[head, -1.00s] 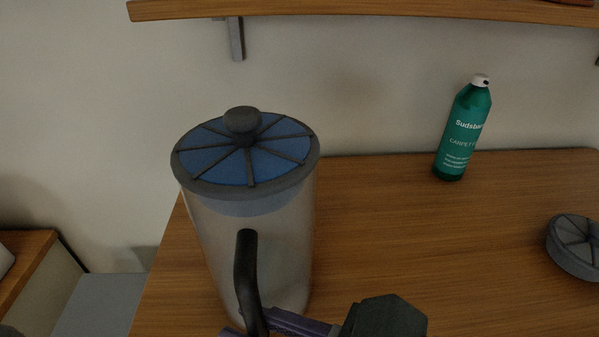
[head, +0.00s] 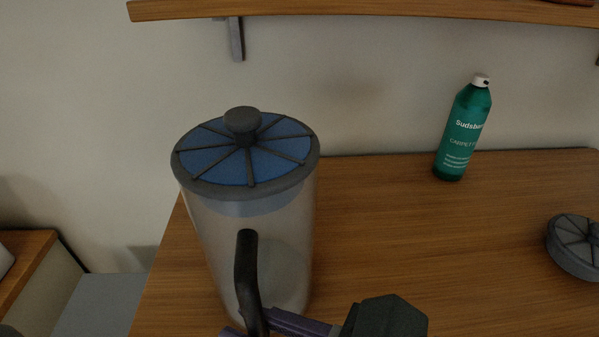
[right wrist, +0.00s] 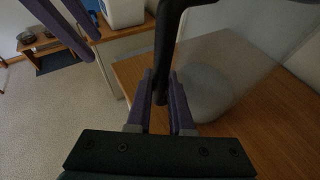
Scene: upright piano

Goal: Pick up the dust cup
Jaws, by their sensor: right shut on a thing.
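The dust cup (head: 285,235) is a tall, see-through cylinder with a grey-rimmed blue lid (head: 246,155), a dark knob on top and a black side handle. It stands upright on the wooden top at the left in the head view. My right gripper (head: 258,326) comes in from the lower right and is shut on the handle (head: 246,268). In the right wrist view, the purple fingers of the right gripper (right wrist: 160,98) lie on both sides of the black handle (right wrist: 167,45), with the clear cup wall (right wrist: 225,70) beyond.
A green spray can (head: 464,132) with a white cap stands near the wall at the back right. A round grey ribbed lid-like part (head: 574,247) lies at the right edge. A wooden shelf (head: 370,18) hangs above. The wooden top (head: 410,220) is clear between them.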

